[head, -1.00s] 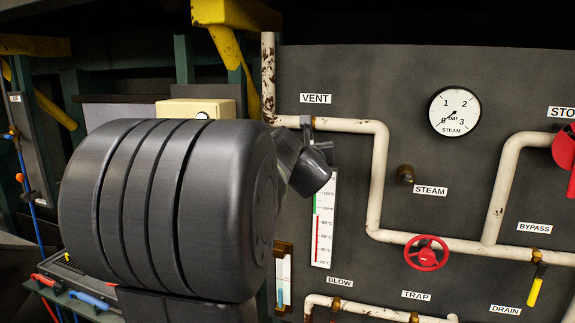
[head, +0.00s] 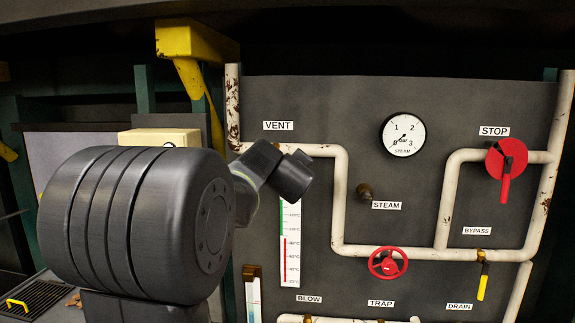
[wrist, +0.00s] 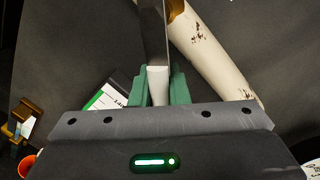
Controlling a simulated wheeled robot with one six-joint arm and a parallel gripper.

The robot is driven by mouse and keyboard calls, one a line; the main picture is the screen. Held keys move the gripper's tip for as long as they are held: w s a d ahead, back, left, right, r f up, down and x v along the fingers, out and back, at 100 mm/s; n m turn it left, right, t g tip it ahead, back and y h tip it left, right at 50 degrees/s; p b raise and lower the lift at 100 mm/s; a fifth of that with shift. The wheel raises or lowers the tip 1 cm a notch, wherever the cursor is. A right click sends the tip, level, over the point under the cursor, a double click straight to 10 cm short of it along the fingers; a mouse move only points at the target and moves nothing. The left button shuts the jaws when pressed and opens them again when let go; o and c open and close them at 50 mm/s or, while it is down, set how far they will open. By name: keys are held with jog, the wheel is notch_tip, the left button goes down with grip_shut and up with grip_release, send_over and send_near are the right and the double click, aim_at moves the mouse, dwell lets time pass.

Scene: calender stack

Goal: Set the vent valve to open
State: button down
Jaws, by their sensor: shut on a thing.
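The VENT label (head: 278,125) is on the panel in the head view, above the left end of a white pipe (head: 322,150). The vent valve beneath it is hidden behind my arm there. In the wrist view my gripper (wrist: 158,82) has its green fingers closed on the pale end of a grey lever (wrist: 154,35). I take this lever to be the vent valve's handle. It runs up out of the top of that view, beside a chipped white pipe (wrist: 212,55). The lever's pivot is out of view, so its setting cannot be read.
A thermometer scale (head: 290,250) hangs just below my wrist. The steam gauge (head: 403,135), red stop lever (head: 505,165), red trap handwheel (head: 388,262) and yellow drain handle (head: 483,282) lie to the right. A yellow bracket (head: 195,60) is at upper left.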

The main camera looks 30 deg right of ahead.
jog(key=shift+r, duration=0.15)
dwell(0.4)
jog(key=c, duration=1.4)
grip_release()
jog(key=shift+r, duration=0.1)
